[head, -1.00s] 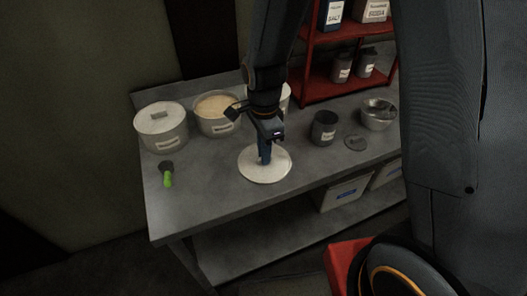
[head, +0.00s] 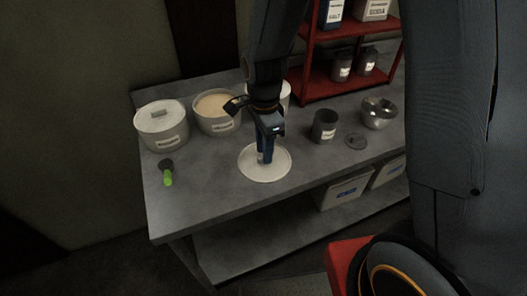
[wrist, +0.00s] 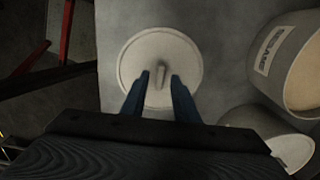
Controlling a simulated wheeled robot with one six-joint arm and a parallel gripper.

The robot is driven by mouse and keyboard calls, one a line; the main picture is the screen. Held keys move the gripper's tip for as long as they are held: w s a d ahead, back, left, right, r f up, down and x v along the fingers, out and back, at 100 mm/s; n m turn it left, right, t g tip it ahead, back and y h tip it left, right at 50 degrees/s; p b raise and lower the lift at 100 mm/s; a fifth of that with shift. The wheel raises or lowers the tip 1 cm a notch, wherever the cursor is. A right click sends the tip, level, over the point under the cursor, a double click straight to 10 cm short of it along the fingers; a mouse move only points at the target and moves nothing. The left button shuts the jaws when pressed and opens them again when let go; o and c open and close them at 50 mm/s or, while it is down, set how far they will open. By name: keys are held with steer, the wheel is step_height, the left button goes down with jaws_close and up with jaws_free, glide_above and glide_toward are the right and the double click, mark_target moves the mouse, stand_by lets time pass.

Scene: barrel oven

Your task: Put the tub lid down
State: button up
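The tub lid (head: 248,165) is a pale round disc lying flat on the grey worktable near its front edge. The wrist view shows its whole face (wrist: 140,50) and its raised bar handle (wrist: 159,75). My gripper (head: 264,158) points down over the middle of the lid. In the wrist view my gripper's two blue fingers (wrist: 160,78) stand apart, one on each side of the handle, with gaps showing. The open tub (head: 216,123) of pale contents stands behind, left of my arm. My arm hides part of another tub (head: 286,98).
A lidded tub (head: 162,138) and a green-handled scoop (head: 168,176) are at the left of the worktable (head: 205,195). A dark canister (head: 324,132), a small dark lid (head: 356,141) and a metal bowl (head: 378,121) are at the right. A red shelf (head: 322,90) stands behind.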

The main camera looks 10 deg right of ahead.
step_height(320, 180, up, 11)
steer(key=b, duration=0.2)
steer(key=s+d+f+n, duration=0.2)
steer(key=s+d+n, duration=0.1)
steer(key=d+n, duration=0.3)
steer(key=s+d+f+n+t, duration=0.1)
steer(key=s+d+f+n, duration=0.1)
steer(key=s+d+n, duration=0.2)
steer(key=shift+s+d+f+n, duration=0.25)
steer(key=shift+d+n, duration=1.05)
steer(key=shift+n, duration=1.1)
steer(key=shift+s+a, duration=0.1)
steer(key=shift+s, duration=0.05)
